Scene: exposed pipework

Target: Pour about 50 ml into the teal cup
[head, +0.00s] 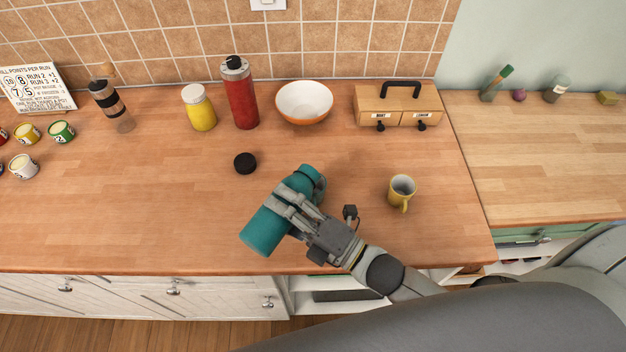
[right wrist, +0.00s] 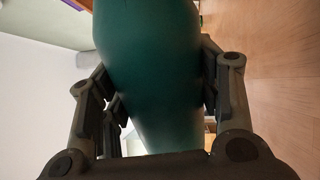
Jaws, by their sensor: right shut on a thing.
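My right gripper (head: 286,208) is shut on a teal bottle (head: 268,236) and holds it over the front of the counter. The bottle tilts, with its neck toward the upper right; I cannot tell whether liquid is at its mouth. In the right wrist view the teal bottle (right wrist: 150,65) fills the space between both fingers. A yellow mug (head: 402,190) stands upright to the right of the bottle, apart from it. I see no clearly teal cup; a small green cup (head: 62,132) stands at the far left. My left gripper is not in view.
A black cap (head: 245,163) lies behind the bottle. The left front counter is clear.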

